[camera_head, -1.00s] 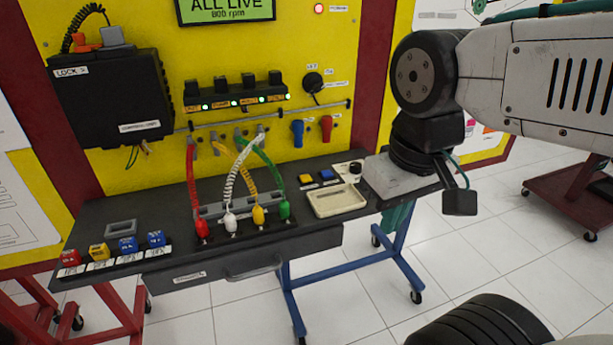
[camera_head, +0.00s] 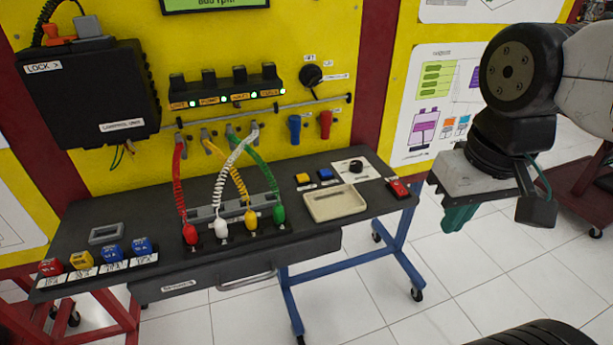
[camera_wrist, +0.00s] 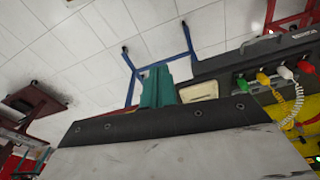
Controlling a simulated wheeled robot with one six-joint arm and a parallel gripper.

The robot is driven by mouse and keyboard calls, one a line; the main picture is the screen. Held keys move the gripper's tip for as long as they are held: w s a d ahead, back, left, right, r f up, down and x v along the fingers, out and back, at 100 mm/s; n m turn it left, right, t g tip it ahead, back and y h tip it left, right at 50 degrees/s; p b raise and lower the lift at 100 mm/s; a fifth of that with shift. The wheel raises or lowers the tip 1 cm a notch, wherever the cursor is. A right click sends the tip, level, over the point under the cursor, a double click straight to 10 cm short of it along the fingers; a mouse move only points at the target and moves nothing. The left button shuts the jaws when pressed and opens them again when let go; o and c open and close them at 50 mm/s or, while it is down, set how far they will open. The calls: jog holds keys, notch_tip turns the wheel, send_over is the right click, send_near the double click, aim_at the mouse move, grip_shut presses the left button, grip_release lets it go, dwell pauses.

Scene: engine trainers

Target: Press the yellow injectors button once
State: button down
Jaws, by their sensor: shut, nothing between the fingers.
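A small yellow button (camera_head: 302,178) sits on the dark bench top (camera_head: 85,215), left of a blue button (camera_head: 325,174). Its label is too small to read. My gripper (camera_head: 458,217) hangs off the bench's right end, with its teal fingers pointing down, shut and empty. It is well to the right of the yellow button and not touching anything. The wrist view also shows the shut teal fingers (camera_wrist: 158,88) over the floor and bench side. The yellow button cannot be made out there.
A cream tray (camera_head: 335,204) lies in front of the buttons. A black knob (camera_head: 356,166) and a red button (camera_head: 398,188) are to their right. Coloured cables (camera_head: 236,165) rise from plugs left of the tray. Space above the buttons is clear.

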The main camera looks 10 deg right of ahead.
jog(key=w+a+f+m+t, duration=0.1)
jog(key=w+a+m+t, duration=0.1)
jog(key=w, duration=0.9)
jog(key=w+a+f+m+t, duration=0.1)
jog(key=w+a+m+t, duration=0.1)
jog(key=w, duration=0.9)
jog(key=w+a+f+m+t+y, duration=0.2)
jog(key=w+a+f+t, duration=0.1)
jog(key=w+a, duration=0.7)
jog(key=w, duration=0.3)
jog(key=shift+w+f+t, duration=0.25)
jog(key=shift+f+t, duration=0.05)
jog(key=shift+f, duration=0.05)
